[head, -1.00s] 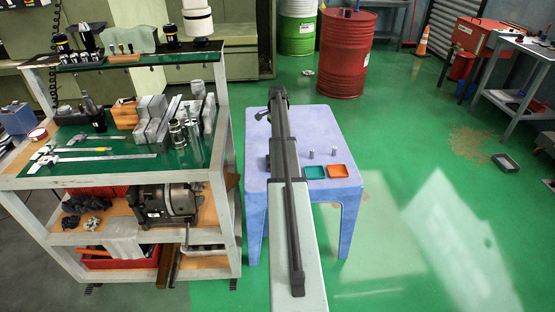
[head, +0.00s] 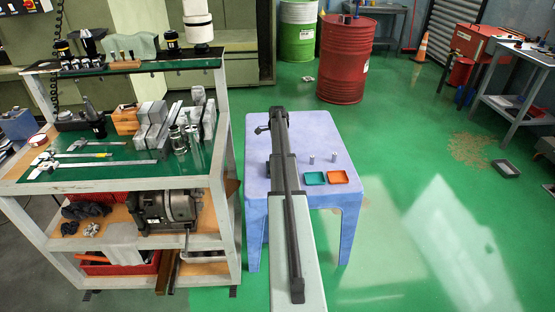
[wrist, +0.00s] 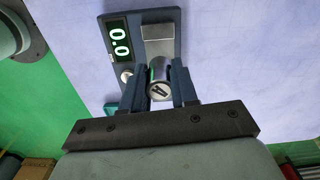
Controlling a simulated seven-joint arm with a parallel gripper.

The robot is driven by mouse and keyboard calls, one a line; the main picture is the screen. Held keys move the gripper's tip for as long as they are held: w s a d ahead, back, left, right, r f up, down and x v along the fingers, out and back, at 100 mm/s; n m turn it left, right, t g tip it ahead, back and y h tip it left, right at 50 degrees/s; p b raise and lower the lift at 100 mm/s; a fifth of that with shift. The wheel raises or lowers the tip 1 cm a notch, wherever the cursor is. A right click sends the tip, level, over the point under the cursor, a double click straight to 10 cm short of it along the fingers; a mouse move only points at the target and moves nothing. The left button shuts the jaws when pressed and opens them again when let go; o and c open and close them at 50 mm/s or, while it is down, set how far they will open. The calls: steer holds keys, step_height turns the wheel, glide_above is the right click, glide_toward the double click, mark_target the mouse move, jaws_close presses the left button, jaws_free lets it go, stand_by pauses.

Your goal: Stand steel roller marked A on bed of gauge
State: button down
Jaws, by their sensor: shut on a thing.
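In the wrist view my gripper (wrist: 163,82) is shut on a steel roller (wrist: 160,90). The roller's round end face, with a dark mark that I cannot read for sure, faces the camera. The gauge (wrist: 121,75) is a dark blue plate just beyond and around the fingertips. A bare metal block (wrist: 158,42) on the gauge shows just past the roller. I cannot tell whether the roller touches the gauge's bed. In the head view my arm hides my gripper and the held roller.
The gauge is on a pale blue stool (head: 330,125). Two small steel rollers (head: 311,159) (head: 334,158) stand there, behind a teal tray (head: 314,178) and an orange tray (head: 338,177). A loaded tool cart (head: 110,179) stands close on the left. The stool's back right is clear.

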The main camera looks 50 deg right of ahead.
steer(key=shift+f, duration=1.9)
steer(key=shift+f, duration=0.1)
steer(key=c, duration=0.9)
jaws_free()
steer(key=shift+o, duration=0.2)
step_height(320, 180, up, 12)
steer(key=shift+r, duration=0.15)
